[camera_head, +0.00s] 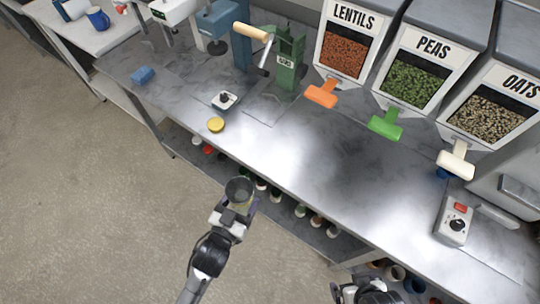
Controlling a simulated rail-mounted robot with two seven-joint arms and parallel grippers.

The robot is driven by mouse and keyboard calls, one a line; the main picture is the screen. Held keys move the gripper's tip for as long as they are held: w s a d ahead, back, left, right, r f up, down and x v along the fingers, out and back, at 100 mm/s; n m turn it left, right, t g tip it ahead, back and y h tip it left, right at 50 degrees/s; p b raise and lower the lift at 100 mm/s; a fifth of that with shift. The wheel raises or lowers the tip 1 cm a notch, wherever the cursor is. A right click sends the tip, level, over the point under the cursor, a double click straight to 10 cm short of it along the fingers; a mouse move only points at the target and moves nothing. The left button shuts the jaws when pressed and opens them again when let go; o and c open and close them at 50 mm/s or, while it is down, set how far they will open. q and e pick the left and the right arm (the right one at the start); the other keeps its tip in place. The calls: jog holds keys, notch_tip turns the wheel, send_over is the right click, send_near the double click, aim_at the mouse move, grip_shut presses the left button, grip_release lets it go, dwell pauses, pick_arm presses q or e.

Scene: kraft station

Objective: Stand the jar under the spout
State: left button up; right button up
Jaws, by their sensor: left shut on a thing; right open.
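A small see-through jar (239,188) is held at the front edge of the metal bench, its round opening facing up towards the camera. My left gripper (236,207) is shut on it, and the jar looks apart from the bench top. Three dispensers stand along the back right: lentils (343,52) with an orange handle (322,95), peas (411,82) with a green handle (386,124), and oats (490,112) with a white handle (456,161). Their spout mouths are hard to make out. My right gripper (362,291) is open at the bottom edge, partly cut off.
A yellow lid (215,125) lies near the bench's front edge, with a small white device (225,100) behind it. A green hand-cranked machine (287,62) stands at the back. A switch box (454,220) is at right. The bench middle (320,150) is clear.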

pick_arm(q)
jog(key=shift+r, duration=0.15)
jog(key=b+x, duration=0.1)
jog(key=x, duration=1.3)
jog(key=shift+w+d, duration=0.15)
jog(key=x, duration=0.3)
jog(key=shift+w+d+r, duration=0.1)
jog(key=shift+r, duration=0.05)
jog(key=shift+w, duration=0.2)
jog(key=shift+f, duration=0.3)
jog(key=o, duration=1)
